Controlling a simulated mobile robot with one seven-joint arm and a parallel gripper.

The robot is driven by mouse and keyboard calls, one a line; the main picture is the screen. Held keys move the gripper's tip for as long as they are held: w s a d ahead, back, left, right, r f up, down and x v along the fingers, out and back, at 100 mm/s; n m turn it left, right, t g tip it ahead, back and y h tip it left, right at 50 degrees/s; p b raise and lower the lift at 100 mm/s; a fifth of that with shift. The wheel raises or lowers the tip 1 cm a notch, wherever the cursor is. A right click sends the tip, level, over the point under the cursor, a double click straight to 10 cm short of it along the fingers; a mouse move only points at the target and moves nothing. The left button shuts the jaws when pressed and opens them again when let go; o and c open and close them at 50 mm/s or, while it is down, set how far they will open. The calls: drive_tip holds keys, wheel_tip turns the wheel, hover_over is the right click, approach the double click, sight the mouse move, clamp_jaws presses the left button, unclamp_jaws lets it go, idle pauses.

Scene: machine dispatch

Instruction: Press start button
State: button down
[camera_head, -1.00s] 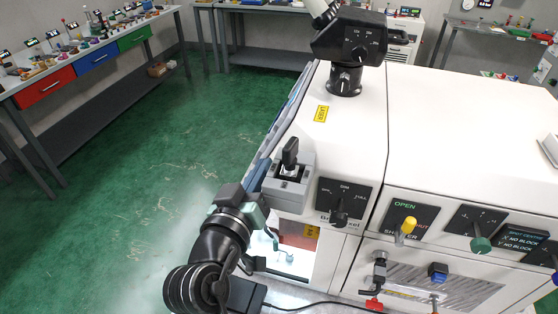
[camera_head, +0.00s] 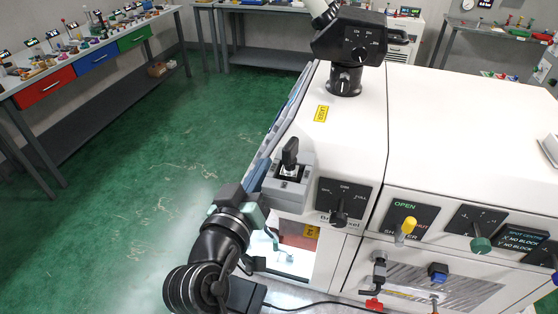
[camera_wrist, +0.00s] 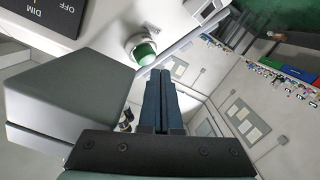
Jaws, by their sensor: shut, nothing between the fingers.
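A round green button (camera_wrist: 145,52) in a pale metal collar sits on the white machine housing (camera_wrist: 100,35) in the wrist view. My gripper (camera_wrist: 159,74) shows there with its two dark blue fingers side by side, shut and empty. The fingertips are just below and right of the button in the picture; I cannot tell whether they touch it. In the head view my gripper (camera_head: 258,177) is at the left side of the white machine (camera_head: 440,120), beside a grey joystick box (camera_head: 290,182). The button cannot be made out in the head view, and no start label is readable.
A lamp dial panel (camera_head: 345,203), a yellow shutter switch (camera_head: 405,228) and a green knob (camera_head: 480,244) are on the machine front. A microscope head (camera_head: 350,40) rises above it. Green floor (camera_head: 130,170) is open at left, before a bench (camera_head: 35,83).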

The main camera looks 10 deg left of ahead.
drive_tip(key=shift+w+d, duration=0.1)
idle(0.6)
drive_tip(key=shift+d+f, duration=0.1)
drive_tip(key=shift+d, duration=0.1)
drive_tip(key=shift+w+d+f, duration=0.2)
drive_tip(key=shift+d, duration=0.35)
idle(1.3)
drive_tip(key=shift+f+b, duration=0.1)
drive_tip(key=shift+b, duration=0.3)
drive_tip(key=shift+s+a+r, duration=0.3)
drive_tip(key=shift+s+a, duration=0.15)
drive_tip(key=shift+a, duration=0.15)
drive_tip(key=shift+s+a+r, duration=0.25)
drive_tip(key=shift+s+a, duration=0.2)
drive_tip(key=shift+a, duration=0.2)
drive_tip(key=shift+s+a+r, duration=0.3)
drive_tip(key=shift+s+a, duration=0.15)
drive_tip(key=shift+a, duration=0.15)
